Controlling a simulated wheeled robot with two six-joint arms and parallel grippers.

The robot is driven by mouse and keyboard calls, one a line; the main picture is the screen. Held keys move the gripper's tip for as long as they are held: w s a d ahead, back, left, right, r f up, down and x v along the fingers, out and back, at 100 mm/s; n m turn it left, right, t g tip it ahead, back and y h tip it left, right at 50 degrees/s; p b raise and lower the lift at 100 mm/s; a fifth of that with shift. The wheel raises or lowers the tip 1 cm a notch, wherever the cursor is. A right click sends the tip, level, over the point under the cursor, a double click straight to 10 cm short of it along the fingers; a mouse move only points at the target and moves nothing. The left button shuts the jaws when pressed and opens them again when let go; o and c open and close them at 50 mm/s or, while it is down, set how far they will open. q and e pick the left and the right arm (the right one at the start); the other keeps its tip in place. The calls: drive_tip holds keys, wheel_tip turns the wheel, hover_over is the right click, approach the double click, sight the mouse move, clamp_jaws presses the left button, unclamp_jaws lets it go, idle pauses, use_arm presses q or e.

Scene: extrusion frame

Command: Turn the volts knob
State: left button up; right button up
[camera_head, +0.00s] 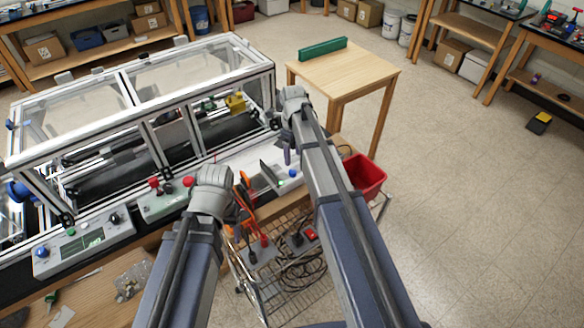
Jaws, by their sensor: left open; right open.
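A grey control box (85,243) with a green display stands on the bench at the lower left. It carries a small black knob (115,218) and a blue knob (42,252). A second white panel (258,172) with a dark plate and a blue knob (293,173) lies between my arms. The labels are too small to read, so I cannot tell which knob is the volts knob. My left gripper (214,190) is open near the red knobs, its fingers mostly hidden by its wrist. My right gripper (288,140) is open beside the white panel, touching nothing I can make out.
A metal extrusion frame (150,65) with clear panels stands behind the boxes. Red mushroom knobs (154,183) sit on another box. A wire cart (285,285) with cables and a red bin (365,175) are on the right. A wooden table (350,72) stands behind.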

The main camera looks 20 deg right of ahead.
sight(293, 171)
drive_tip(key=shift+f+b, duration=3.75)
drive_tip(key=shift+f, duration=0.15)
clamp_jaws()
